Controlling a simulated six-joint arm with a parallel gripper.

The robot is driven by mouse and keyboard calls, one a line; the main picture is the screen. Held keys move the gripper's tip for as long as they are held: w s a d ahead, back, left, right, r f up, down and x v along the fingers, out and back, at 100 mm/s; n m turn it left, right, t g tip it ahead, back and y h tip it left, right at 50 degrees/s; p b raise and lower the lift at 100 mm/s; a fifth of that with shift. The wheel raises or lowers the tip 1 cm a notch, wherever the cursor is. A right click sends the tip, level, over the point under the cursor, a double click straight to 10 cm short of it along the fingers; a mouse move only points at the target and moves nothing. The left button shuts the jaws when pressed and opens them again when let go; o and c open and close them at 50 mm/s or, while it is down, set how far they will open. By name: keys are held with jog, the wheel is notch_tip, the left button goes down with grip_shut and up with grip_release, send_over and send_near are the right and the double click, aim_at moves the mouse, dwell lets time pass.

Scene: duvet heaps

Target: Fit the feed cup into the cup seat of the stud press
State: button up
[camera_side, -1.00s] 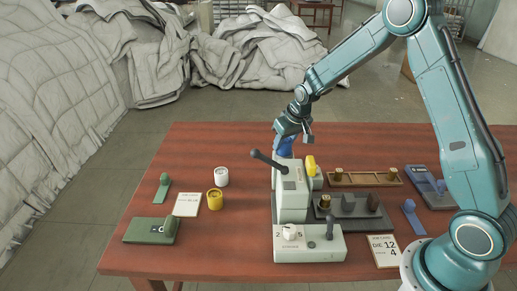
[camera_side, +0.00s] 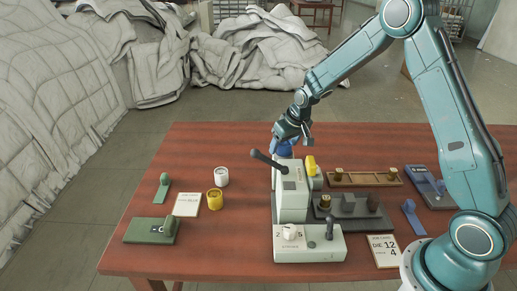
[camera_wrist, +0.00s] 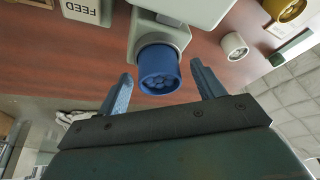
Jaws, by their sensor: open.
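The blue feed cup (camera_wrist: 158,70) holds several small round pieces. In the wrist view it sits against the pale grey-green seat bracket (camera_wrist: 145,33) of the stud press; whether it is fully down cannot be told. In the side view the cup (camera_side: 284,150) shows in part behind the press (camera_side: 290,193), below my gripper (camera_side: 290,134). In the wrist view my gripper (camera_wrist: 161,72) is open, one finger on each side of the cup, with visible gaps between.
A white cup (camera_side: 221,177) and a yellow cup (camera_side: 215,200) stand left of the press. A dark tray with posts (camera_side: 350,222) and a brown rack (camera_side: 365,178) lie right. A lever (camera_side: 268,160) sticks out leftward from the press.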

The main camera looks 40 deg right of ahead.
jog(key=shift+r, duration=0.1)
jog(key=v, duration=1.3)
jog(key=shift+r, duration=0.35)
jog(key=shift+a, duration=0.1)
jog(key=s+a+r+n, duration=0.1)
jog(key=s+a+r, duration=0.25)
jog(key=s, duration=0.35)
jog(key=s+a+r, duration=0.3)
jog(key=s+r, duration=0.2)
jog(key=s, duration=0.1)
jog(key=s+a+n+t, duration=0.1)
jog(key=s+a, duration=0.2)
jog(key=s, duration=1.3)
jog(key=shift+a+y, duration=0.15)
jog(key=shift+y, duration=0.25)
jog(key=shift+w, duration=0.1)
